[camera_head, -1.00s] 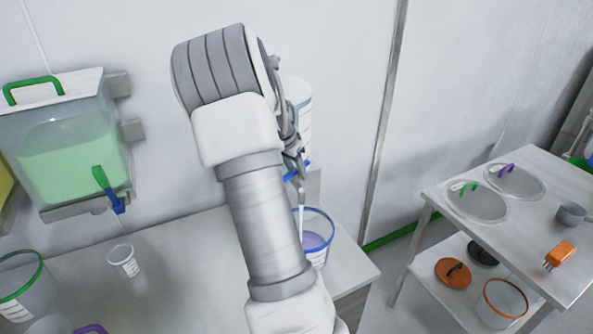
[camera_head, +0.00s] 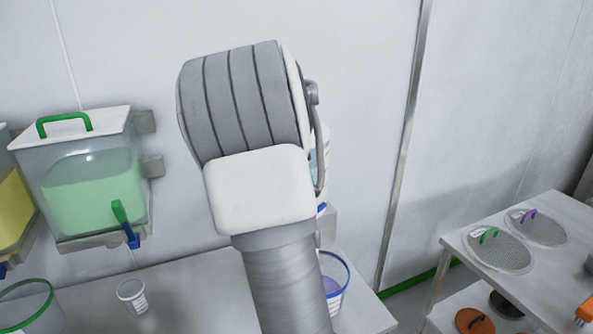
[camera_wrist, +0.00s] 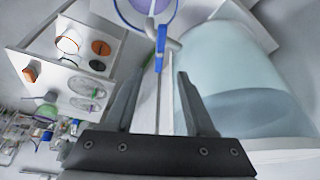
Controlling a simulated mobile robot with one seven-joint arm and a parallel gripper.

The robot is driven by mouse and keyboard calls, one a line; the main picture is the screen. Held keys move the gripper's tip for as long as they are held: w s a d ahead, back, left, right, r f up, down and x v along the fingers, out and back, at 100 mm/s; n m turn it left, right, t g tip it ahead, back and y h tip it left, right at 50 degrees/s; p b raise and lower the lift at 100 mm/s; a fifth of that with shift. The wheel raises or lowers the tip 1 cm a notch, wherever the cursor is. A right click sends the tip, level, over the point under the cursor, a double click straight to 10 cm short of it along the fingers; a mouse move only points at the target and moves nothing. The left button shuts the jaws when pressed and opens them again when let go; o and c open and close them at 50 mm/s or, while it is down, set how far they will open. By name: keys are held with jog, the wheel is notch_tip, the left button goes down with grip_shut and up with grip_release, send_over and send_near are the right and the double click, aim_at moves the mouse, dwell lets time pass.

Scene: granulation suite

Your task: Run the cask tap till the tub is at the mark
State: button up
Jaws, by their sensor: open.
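The tub (camera_head: 335,296), clear with a blue rim, stands on the bench below the cask, with violet liquid in it; my arm hides its left part. White marks show on its side, but I cannot read the level against them. The cask (camera_head: 324,152) is mostly behind my arm; in the wrist view the cask (camera_wrist: 225,65) is large and pale, with bluish liquid. Its tap has a blue handle (camera_wrist: 161,40), just beyond my fingertips. My gripper (camera_wrist: 160,74) is open, with nothing seen between its fingers. Whether liquid is running is unclear.
A green-liquid container (camera_head: 95,190) with its own tap hangs on the wall at left, above a small cup (camera_head: 132,295). A green-rimmed tub (camera_head: 28,305) stands at the lower left. A side table (camera_head: 560,235) with sieves stands at right, across a floor gap.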

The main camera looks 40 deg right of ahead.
jog(key=v, duration=0.5)
jog(key=shift+c, duration=0.2)
dwell(3.0)
